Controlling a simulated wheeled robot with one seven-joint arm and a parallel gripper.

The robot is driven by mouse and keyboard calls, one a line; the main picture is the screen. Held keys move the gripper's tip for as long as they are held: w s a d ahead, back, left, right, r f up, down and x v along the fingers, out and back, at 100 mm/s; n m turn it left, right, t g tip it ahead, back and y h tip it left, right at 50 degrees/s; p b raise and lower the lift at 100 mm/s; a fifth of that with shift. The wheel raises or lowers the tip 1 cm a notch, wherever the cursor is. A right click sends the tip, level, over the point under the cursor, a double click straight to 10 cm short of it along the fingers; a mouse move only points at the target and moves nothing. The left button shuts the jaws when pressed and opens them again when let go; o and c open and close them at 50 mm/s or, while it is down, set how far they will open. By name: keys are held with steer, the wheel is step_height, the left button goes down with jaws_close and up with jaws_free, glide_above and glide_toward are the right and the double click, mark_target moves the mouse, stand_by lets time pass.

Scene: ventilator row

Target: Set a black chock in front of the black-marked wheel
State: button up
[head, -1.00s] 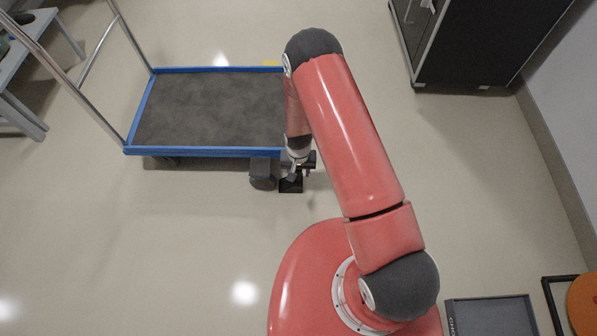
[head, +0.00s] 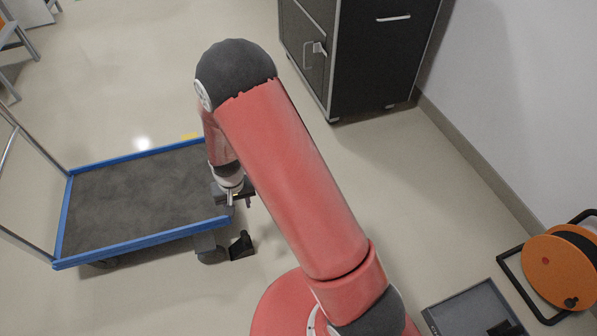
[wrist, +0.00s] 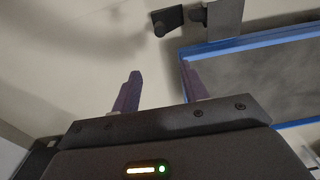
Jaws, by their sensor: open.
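A black chock (head: 241,246) lies on the floor just right of the dark wheel (head: 212,254) at the cart's near right corner. A small gap seems to show between them; I cannot make out a black mark on the wheel. My gripper (head: 240,199) is above the floor near that corner, apart from the chock. In the wrist view my gripper (wrist: 160,88) has its two fingers spread with nothing between them. A dark piece that looks like the chock (wrist: 172,17) shows at the top of that view, beyond the fingertips.
The blue-edged cart (head: 145,244) with a grey deck stands at the left. A dark cabinet (head: 365,55) is at the back. A grey tray (head: 455,307) holding a dark object and an orange cable reel (head: 556,270) lie at the lower right. Floor between them is open.

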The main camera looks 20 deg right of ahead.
steer(key=s+d+r+t, duration=0.1)
steer(key=s+d+r, duration=0.15)
steer(key=r, duration=0.95)
steer(key=s+d+r+t, duration=0.15)
steer(key=d+r, duration=0.25)
steer(key=r, duration=0.7)
steer(key=s+d+r+t, duration=0.1)
steer(key=s+d+r, duration=0.2)
steer(key=s+r, duration=0.3)
steer(key=s+d+r+t, duration=0.1)
steer(key=s+d+r, duration=0.2)
steer(key=s+r, duration=0.3)
steer(key=s, duration=0.5)
steer(key=shift+s+d+r+n, duration=0.2)
steer(key=shift+r+n, duration=0.1)
steer(key=shift+t, duration=0.25)
